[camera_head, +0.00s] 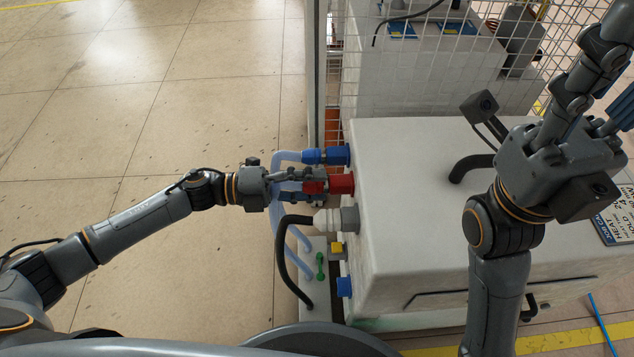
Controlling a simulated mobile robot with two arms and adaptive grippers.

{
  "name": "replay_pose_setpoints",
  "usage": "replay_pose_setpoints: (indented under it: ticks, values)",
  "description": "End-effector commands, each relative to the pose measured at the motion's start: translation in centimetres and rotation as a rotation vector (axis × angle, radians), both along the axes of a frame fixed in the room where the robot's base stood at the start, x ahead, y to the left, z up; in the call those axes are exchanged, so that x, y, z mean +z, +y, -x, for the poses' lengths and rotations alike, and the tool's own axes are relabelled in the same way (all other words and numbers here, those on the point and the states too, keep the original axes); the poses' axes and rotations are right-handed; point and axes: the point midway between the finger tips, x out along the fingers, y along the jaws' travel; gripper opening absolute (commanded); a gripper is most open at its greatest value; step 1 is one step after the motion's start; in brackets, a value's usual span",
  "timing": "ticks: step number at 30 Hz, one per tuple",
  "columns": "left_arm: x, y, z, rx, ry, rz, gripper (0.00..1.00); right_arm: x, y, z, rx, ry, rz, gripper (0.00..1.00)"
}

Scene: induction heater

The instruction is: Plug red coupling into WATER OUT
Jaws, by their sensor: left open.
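The red coupling (314,187) is on the end of a pale blue hose and lies in line with the red port (342,184) on the side of the white cabinet. Its front end appears to meet the port; I cannot tell how far it is inserted. My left gripper (305,186) is open, with its fingers around the coupling and hose end. The fingers hide part of the coupling. No WATER OUT label is readable. My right gripper (603,62) is raised over the cabinet at the upper right, partly cut off by the picture edge, and its finger opening is unclear.
A blue coupling (313,156) sits at the blue port (338,155) just above. Below are a grey connector (348,219) with a black cable, a yellow fitting (337,248) and a blue fitting (344,287). A wire mesh fence (338,70) stands behind. The floor at left is clear.

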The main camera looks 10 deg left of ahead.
Motion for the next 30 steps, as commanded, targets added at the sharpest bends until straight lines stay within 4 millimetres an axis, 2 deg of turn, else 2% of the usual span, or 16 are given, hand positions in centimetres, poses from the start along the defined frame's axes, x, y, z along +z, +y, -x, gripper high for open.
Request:
replay_pose_setpoints:
  ticks: [9, 11, 17, 30]
  values:
    - [0.03, 0.00, 0.00, 0.000, 0.000, 0.000, 0.51, 0.01, 0.00, -0.01, 0.001, 0.003, 0.002, 0.40]
    - [0.02, 0.00, 0.00, 0.000, 0.000, 0.000, 0.41, -0.02, 0.04, -0.02, 0.000, 0.003, 0.005, 0.40]
    - [0.02, 0.00, -0.01, 0.000, 0.000, 0.000, 0.00, -0.10, 0.13, -0.06, -0.001, 0.003, 0.013, 0.40]
    - [-0.02, 0.90, 0.11, 0.002, -0.001, -0.001, 0.00, -0.13, 0.12, -0.09, -0.001, 0.005, 0.011, 0.40]
